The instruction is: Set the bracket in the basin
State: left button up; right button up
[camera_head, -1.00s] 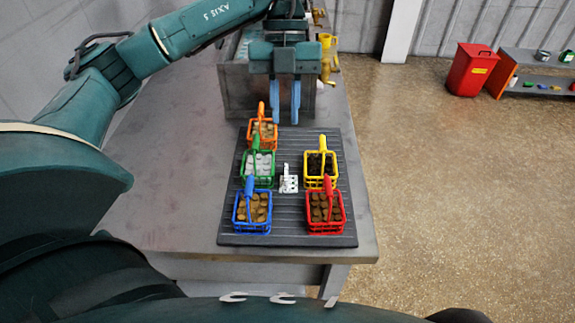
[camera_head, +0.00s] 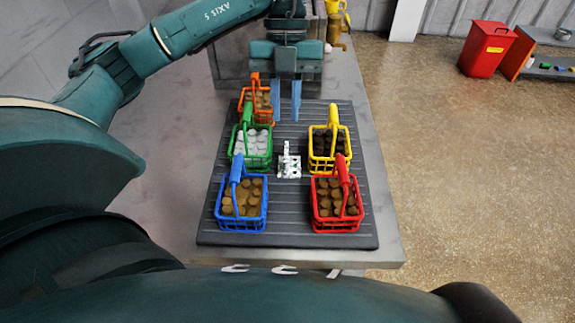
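The bracket (camera_head: 289,165) is a small white piece with holes and an upright part. It stands on the dark ribbed mat (camera_head: 290,215), between the rows of baskets. The basin (camera_head: 226,62) is a grey box at the back of the table, partly hidden behind my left gripper and arm. My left gripper (camera_head: 286,102) points down with its two blue fingers apart and nothing between them. It appears above the back part of the mat, farther back than the bracket and not touching it. My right gripper is not in view.
Baskets of lumps stand around the bracket: orange (camera_head: 257,106), green (camera_head: 251,150), blue (camera_head: 241,207), yellow (camera_head: 329,152) and red (camera_head: 337,205). A yellow fitting (camera_head: 335,25) is beside the basin. The table (camera_head: 180,150) is bare left of the mat.

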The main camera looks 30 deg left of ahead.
aim_at(286, 150)
pick_arm(q)
jog(key=x, duration=0.9)
jog(key=shift+w+f, duration=0.1)
jog(key=shift+f, duration=0.1)
grip_shut()
